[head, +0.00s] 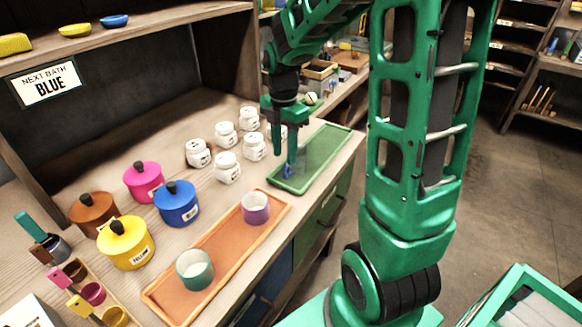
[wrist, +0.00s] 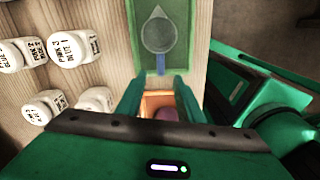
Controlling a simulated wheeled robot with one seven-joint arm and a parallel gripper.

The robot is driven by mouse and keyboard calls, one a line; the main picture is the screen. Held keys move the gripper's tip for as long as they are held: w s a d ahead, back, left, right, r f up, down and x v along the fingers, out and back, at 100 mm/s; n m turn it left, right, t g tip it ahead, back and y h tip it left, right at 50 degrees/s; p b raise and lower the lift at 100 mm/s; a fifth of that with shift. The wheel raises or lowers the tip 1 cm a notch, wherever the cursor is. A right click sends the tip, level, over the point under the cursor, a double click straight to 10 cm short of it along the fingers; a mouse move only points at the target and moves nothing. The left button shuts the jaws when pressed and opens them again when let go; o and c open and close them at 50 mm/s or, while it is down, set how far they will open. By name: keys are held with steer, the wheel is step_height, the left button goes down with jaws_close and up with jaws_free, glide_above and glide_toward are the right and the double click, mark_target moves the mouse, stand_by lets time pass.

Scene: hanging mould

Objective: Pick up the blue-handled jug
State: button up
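The blue-handled jug (wrist: 158,36) is a grey, see-through vessel with a pointed spout, on the green tray (wrist: 190,45). In the wrist view its blue handle points toward my gripper (wrist: 160,80). In the head view my gripper (head: 291,160) points down over the green tray (head: 325,152). There the jug (head: 288,172) is mostly hidden by the fingers, with a bit of blue showing. Contact cannot be told.
Several white lidded jars (head: 228,167) stand left of the green tray. An orange tray (head: 225,240) holds a purple cup (head: 255,207) and a teal cup (head: 194,269). Coloured lidded pots (head: 177,203) and other handled vessels stand further left. A shelf (head: 130,35) overhangs the bench.

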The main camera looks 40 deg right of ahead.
mark_target(284, 170)
steer(key=shift+s+a+f, duration=0.1)
steer(key=shift+f, duration=3.3)
jaws_close()
